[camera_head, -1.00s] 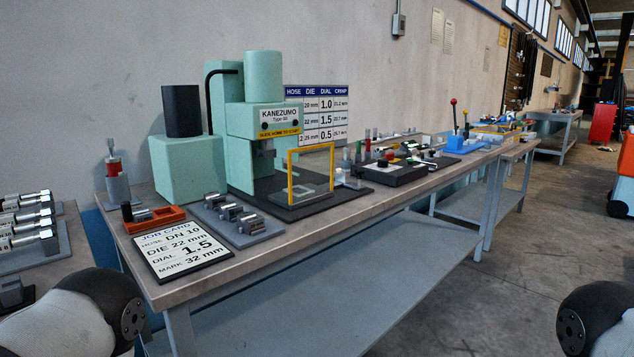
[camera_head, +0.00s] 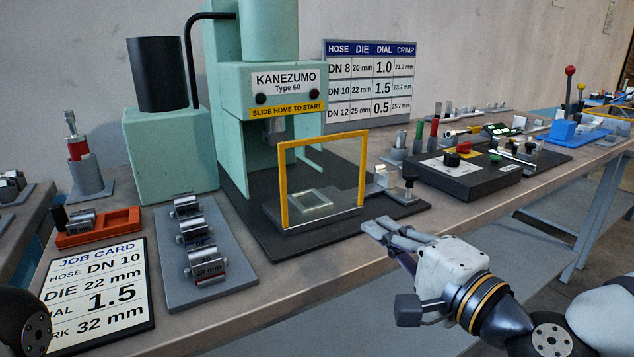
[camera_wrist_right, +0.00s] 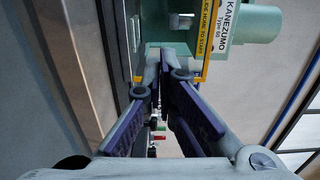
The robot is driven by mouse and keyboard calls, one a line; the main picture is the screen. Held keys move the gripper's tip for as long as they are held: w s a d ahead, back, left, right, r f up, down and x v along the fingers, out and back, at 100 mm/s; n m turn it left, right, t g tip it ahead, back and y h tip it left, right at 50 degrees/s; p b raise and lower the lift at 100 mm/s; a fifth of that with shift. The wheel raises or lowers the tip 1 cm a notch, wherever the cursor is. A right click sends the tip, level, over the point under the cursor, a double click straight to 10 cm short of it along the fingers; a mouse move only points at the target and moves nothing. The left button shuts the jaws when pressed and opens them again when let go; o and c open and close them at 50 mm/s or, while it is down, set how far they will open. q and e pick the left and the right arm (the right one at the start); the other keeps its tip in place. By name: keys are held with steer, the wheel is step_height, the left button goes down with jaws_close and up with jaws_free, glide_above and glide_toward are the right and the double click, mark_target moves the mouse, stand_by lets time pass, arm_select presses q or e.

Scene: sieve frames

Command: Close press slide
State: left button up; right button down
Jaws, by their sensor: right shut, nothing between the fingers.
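The green press (camera_head: 270,125) stands at the back of the bench with a "SLIDE HOME TO START" label. Its slide (camera_head: 340,217), a dark plate carrying a yellow upright frame (camera_head: 364,170), sits pulled out in front of the press head on the black base (camera_head: 255,228). A pale square block with a clear centre (camera_head: 311,202) lies on the slide. My right gripper (camera_head: 370,228) is shut and empty, just in front of the slide's right front corner; contact cannot be told. The right wrist view shows its fingers (camera_wrist_right: 166,65) close by the yellow frame (camera_wrist_right: 207,40). My left gripper is out of view.
A grey die tray (camera_head: 170,285), an orange holder (camera_head: 100,228) and a job card (camera_head: 97,295) lie left of the slide. A black control box (camera_head: 475,180) with buttons is to the right. A die chart (camera_head: 369,85) stands behind. Bare bench lies in front of the base.

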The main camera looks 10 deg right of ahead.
mark_target(321, 187)
steer(key=b+x, duration=0.1)
steer(key=x, duration=1.1)
steer(key=shift+w+a, duration=0.3)
steer(key=shift+w+a+r, duration=0.15)
steer(key=shift+w+a, duration=0.05)
steer(key=shift+w, duration=0.3)
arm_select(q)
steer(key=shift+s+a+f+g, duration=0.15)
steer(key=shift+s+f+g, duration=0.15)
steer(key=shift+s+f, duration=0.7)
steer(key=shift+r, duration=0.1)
